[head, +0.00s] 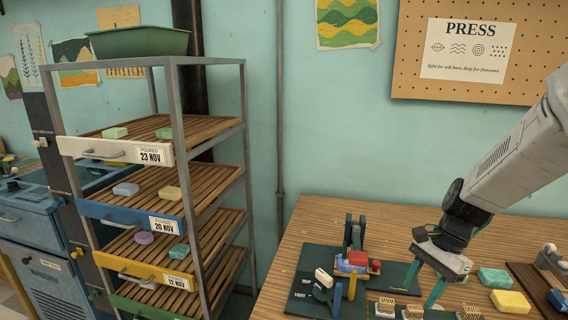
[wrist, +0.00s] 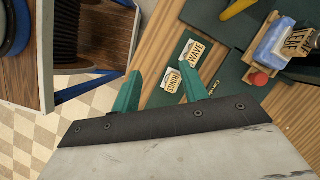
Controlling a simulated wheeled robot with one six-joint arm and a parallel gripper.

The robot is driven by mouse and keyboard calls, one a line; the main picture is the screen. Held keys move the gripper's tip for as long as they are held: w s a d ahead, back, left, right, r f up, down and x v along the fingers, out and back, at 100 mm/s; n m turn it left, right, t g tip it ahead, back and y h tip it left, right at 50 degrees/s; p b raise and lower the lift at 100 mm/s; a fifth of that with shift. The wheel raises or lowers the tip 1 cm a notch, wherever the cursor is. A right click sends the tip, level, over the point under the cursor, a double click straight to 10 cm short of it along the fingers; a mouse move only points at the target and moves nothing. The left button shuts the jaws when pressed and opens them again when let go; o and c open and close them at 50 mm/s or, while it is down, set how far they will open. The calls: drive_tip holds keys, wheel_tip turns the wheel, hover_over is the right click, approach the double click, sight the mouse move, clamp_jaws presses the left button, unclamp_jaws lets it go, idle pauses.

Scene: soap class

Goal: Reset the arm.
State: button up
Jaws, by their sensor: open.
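My gripper (head: 422,283) hangs from my grey arm over the wooden table in the head view, at the right. Its two green fingers point down and stand apart, with nothing between them. In the wrist view my gripper (wrist: 160,92) shows the same two green fingers spread, above the table edge and a dark green mat. Labelled plates reading WAVE (wrist: 194,52) and RINGS (wrist: 173,81) lie on the mat beyond the fingers.
A drying rack (head: 243,130) with soaps on slatted shelves stands at the left. Stamps (head: 385,306) sit at the front.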

drive_tip(key=s+a+r+n+t+h, duration=0.1)
drive_tip(key=s+r+n+h, duration=0.1)
drive_tip(key=s+r+n, duration=0.4)
drive_tip(key=s+a+r+n+t+h, duration=0.2)
drive_tip(key=s+r+n, duration=0.4)
drive_tip(key=s, duration=0.9)
wheel_tip(320, 180, up, 2)
drive_tip(key=shift+r+n, duration=0.25)
drive_tip(key=shift+n, duration=0.15)
